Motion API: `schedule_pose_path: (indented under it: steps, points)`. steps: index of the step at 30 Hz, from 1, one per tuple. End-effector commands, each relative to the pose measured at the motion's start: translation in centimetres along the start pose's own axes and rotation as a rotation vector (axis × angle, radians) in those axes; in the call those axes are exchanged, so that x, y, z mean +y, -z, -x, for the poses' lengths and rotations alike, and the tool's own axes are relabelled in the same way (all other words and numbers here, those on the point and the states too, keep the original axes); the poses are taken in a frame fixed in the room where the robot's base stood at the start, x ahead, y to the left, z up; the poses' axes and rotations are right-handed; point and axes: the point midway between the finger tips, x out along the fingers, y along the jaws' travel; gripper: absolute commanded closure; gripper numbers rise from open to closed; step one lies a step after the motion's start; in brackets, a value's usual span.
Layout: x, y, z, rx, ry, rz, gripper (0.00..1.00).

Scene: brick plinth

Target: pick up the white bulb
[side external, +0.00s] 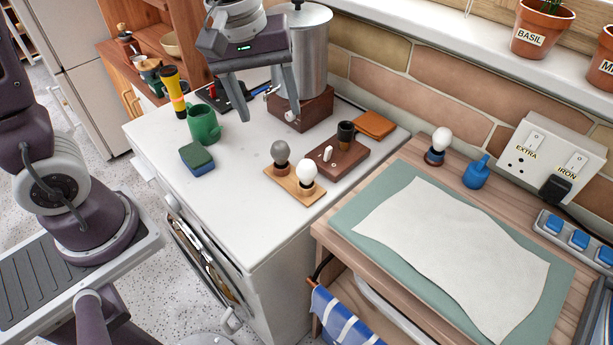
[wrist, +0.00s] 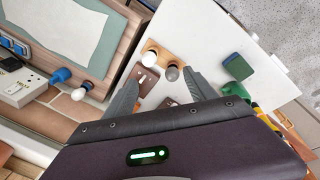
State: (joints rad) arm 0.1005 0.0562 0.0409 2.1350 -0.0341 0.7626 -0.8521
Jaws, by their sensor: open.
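A white bulb (side external: 306,171) stands upright in a small wooden holder on a light wooden board (side external: 283,187), beside a grey bulb (side external: 279,151) in a similar holder. A second white bulb (side external: 441,139) stands in a dark holder on the wooden worktop to the right. In the wrist view the board's white bulb (wrist: 149,58), the grey bulb (wrist: 172,73) and the worktop's white bulb (wrist: 86,86) all show. My gripper (side external: 268,119) is open and empty above the white counter, apart from the bulbs, behind and above the board in the side view.
A dark brown block (side external: 337,158) with a switch and a dark socket stands right of the board. A green mug (side external: 203,124), a sponge (side external: 197,158) and a metal pot (side external: 300,50) stand around. The counter front is clear.

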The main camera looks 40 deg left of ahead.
Motion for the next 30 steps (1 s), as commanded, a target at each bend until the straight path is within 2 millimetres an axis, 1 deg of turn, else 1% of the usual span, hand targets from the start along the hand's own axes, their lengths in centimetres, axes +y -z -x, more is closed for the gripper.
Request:
schedule_pose_path:
  steps: [1,2,3,6,7,9,11,14,21,24,29,30]
  points:
    - [1.3,0.7,-3.0,-0.032,0.047,0.107,0.35]
    - [2.0,1.0,-4.6,-0.042,0.069,0.174,0.35]
    - [2.7,1.4,-6.7,-0.052,0.097,0.255,0.35]
    - [3.6,1.7,-10.6,-0.062,0.151,0.405,0.35]
    - [3.8,1.8,-11.4,-0.063,0.161,0.435,0.35]
    - [4.0,1.8,-12.7,-0.063,0.176,0.478,0.35]
    - [3.9,1.7,-13.5,-0.063,0.182,0.494,0.35]
    - [3.7,1.6,-14.8,-0.064,0.184,0.497,0.35]
    - [3.1,0.8,-19.0,-0.064,0.184,0.495,0.35]
    - [3.0,0.7,-19.8,-0.063,0.181,0.495,0.35]
    - [3.0,0.7,-19.8,-0.063,0.180,0.494,0.35]
    - [3.0,0.7,-19.8,-0.063,0.180,0.494,0.37]
